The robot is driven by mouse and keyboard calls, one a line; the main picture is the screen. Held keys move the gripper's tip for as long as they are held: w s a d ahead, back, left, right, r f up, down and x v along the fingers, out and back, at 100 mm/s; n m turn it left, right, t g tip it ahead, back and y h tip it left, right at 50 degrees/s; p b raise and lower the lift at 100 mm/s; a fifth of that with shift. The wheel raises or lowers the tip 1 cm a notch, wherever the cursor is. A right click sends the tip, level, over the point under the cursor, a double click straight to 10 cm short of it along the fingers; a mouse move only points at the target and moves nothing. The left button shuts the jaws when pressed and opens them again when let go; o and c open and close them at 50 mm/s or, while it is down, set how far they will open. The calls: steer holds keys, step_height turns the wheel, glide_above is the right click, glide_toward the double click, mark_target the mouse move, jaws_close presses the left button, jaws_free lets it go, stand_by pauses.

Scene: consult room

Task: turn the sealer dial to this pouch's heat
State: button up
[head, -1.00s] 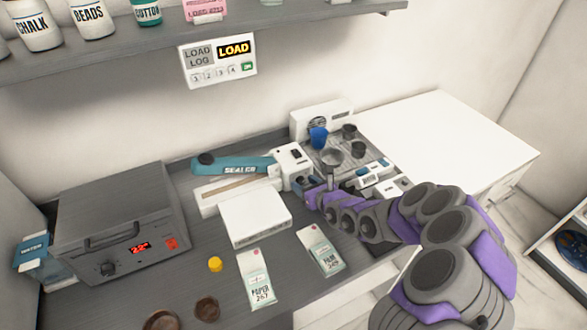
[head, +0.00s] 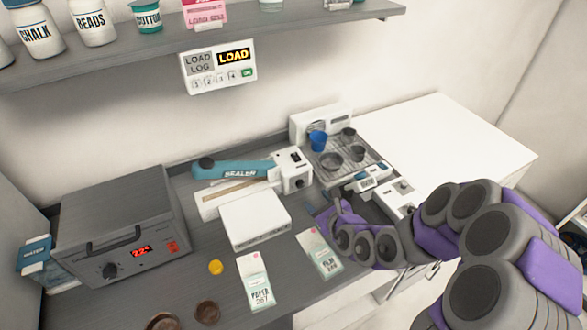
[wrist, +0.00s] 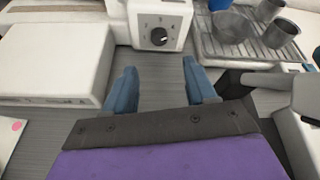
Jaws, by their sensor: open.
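The sealer (head: 236,175) has a teal arm marked SEALER and a white body lying along the back of the counter. Its dial (wrist: 158,37) is a dark round knob on the white end block, with small marks around it; it also shows in the head view (head: 299,183). My gripper (wrist: 160,75) is open and empty, below and short of the dial, its two blue fingers apart. In the head view, two pouches lie on the counter: a PAPER pouch (head: 255,280) and a FILM pouch (head: 319,252). Their small print is hard to read.
A white box (head: 254,220) sits in front of the sealer. A grey tray with metal cups and a blue cup (head: 318,140) stands right of the dial. A grey oven (head: 121,226) with a red display is at left. The white counter (head: 445,130) is bare.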

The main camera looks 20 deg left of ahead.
steer(key=shift+v, duration=0.85)
steer(key=p, duration=0.3)
steer(key=shift+d+r, duration=0.1)
steer(key=shift+r, duration=0.2)
steer(key=shift+p, duration=0.65)
steer(key=p, duration=0.3)
steer(key=shift+s+d+r, duration=0.15)
steer(key=shift+s+d, duration=0.05)
steer(key=shift+s, duration=0.05)
